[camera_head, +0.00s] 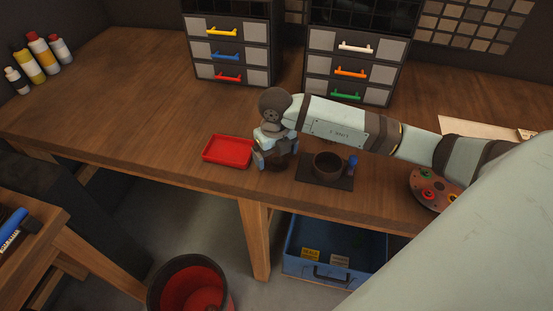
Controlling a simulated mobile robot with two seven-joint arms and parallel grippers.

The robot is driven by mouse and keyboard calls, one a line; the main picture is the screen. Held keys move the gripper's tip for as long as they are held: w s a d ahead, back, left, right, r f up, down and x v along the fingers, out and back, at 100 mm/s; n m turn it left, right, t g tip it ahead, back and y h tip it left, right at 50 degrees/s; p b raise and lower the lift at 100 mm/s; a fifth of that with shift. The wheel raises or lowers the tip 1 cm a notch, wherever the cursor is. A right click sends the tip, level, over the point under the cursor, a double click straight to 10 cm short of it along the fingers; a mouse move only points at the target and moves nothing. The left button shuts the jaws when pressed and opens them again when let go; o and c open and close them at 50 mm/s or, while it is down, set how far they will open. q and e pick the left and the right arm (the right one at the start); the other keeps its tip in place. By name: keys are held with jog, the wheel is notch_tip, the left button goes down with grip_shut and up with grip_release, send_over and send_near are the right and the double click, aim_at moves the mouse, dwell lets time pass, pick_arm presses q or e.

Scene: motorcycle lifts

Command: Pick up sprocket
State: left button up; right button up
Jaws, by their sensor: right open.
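My right arm reaches in from the right over the wooden workbench (130,110). My right gripper (275,160) points down near the bench's front edge, its fingers apart. A dark brown object (274,163) shows low between and behind the fingers; I cannot tell what it is or whether they touch it. I cannot make out a sprocket for certain; the gripper may hide it. My left gripper is not in view.
A red tray (228,151) lies just left of the gripper. Right of it, a dark mat (312,178) bears a brown cup (327,165) and a blue-topped item (351,165). A round piece with coloured knobs (430,188) lies farther right.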

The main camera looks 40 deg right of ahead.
jog(key=shift+f, duration=0.65)
jog(key=c, duration=1.1)
jog(key=shift+r, duration=0.1)
